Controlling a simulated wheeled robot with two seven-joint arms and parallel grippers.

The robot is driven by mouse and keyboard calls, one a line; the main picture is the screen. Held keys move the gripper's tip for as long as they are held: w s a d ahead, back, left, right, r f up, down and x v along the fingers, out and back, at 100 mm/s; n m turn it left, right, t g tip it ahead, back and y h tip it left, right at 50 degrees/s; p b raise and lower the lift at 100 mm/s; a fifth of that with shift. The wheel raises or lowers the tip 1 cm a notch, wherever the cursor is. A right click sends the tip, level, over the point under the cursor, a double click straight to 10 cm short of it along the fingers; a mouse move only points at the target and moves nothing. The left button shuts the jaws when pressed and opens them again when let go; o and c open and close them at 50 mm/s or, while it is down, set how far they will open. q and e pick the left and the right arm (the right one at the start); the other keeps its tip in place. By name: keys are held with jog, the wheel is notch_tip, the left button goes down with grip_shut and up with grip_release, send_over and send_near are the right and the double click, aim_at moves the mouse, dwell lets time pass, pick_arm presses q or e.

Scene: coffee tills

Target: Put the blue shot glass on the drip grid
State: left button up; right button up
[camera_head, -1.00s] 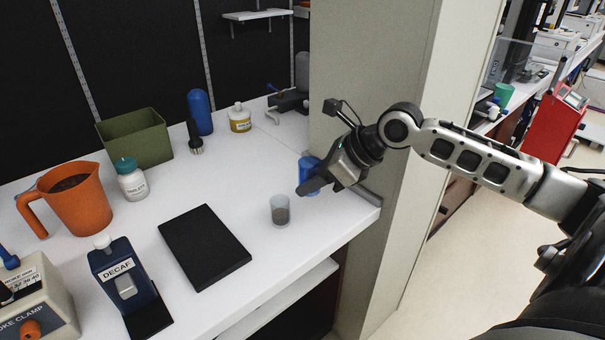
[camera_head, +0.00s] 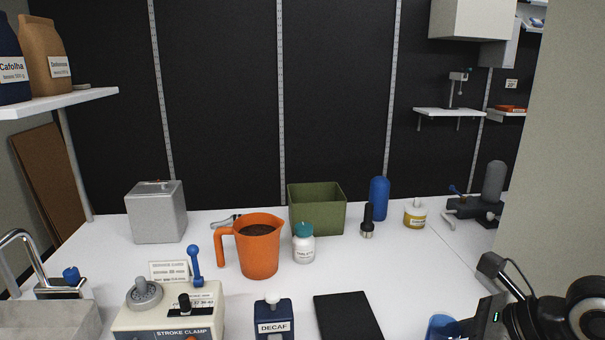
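The blue shot glass (camera_head: 440,326) is at the bottom edge of the head view, on the right part of the white counter, partly cut off. My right gripper (camera_head: 468,329) is at its right side, with its fingers low and partly out of frame. I cannot tell whether the fingers grip the glass. A flat black slab (camera_head: 347,318) lies on the counter left of the glass. I cannot tell whether it is the drip grid, and no other grid shows clearly. My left gripper is not in view.
An orange jug (camera_head: 259,252), a white bottle (camera_head: 304,247), a green bin (camera_head: 317,208) and a blue cylinder (camera_head: 379,199) stand behind the slab. The decaf dispenser (camera_head: 272,321) and stroke clamp box (camera_head: 172,316) stand to its left. A pale pillar (camera_head: 560,170) rises at right.

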jog(key=a, duration=0.1)
jog(key=a+n, duration=0.1)
jog(key=a, duration=0.1)
jog(key=shift+s+r, duration=0.2)
jog(key=shift+s, duration=0.15)
jog(key=shift+w+r, duration=0.15)
jog(key=shift+d+f, duration=0.2)
